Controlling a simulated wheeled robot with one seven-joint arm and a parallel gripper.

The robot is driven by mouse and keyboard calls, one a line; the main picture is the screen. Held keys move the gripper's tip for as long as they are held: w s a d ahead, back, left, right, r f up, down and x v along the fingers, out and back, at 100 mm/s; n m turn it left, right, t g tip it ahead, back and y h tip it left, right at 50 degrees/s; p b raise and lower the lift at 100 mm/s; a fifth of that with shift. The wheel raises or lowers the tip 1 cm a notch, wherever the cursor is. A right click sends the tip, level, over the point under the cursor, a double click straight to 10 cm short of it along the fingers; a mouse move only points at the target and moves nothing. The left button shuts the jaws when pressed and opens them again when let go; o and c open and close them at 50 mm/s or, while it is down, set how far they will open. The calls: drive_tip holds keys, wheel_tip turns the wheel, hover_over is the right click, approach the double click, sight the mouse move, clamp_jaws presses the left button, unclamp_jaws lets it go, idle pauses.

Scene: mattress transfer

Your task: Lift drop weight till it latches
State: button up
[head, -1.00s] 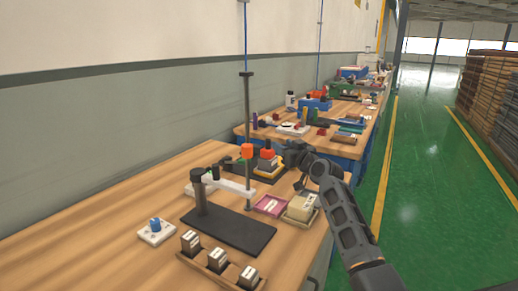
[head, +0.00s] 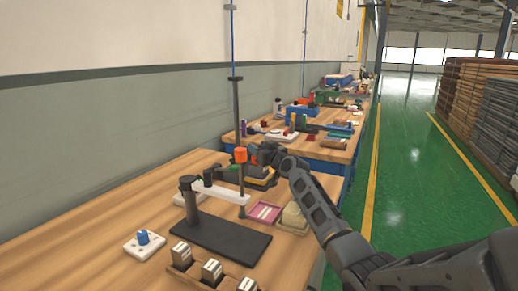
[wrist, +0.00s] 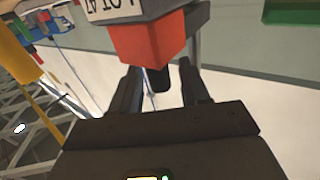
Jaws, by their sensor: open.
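A vertical dark post (head: 238,120) rises from the bench, with an orange-red block (head: 240,155) at mid height. I cannot tell whether this block is the drop weight. My gripper (head: 257,158) is open, just right of the post in the head view, and covers much of what lies behind it. In the wrist view an orange-red block (wrist: 148,42) on a grey labelled block (wrist: 115,9) appears upside down. It is just beyond the fingers of my gripper (wrist: 160,80), which do not hold it. A latch is not clearly visible.
A black base with an upright and white arm (head: 220,192) stands in front. A pink tray (head: 264,212), a cream block (head: 294,215) and a white plate with a blue knob (head: 143,243) sit nearby. The bench's left side (head: 80,230) is clear.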

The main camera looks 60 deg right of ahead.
drive_tip(key=shift+w, duration=0.15)
drive_tip(key=shift+c, duration=0.2)
clamp_jaws()
idle(0.3)
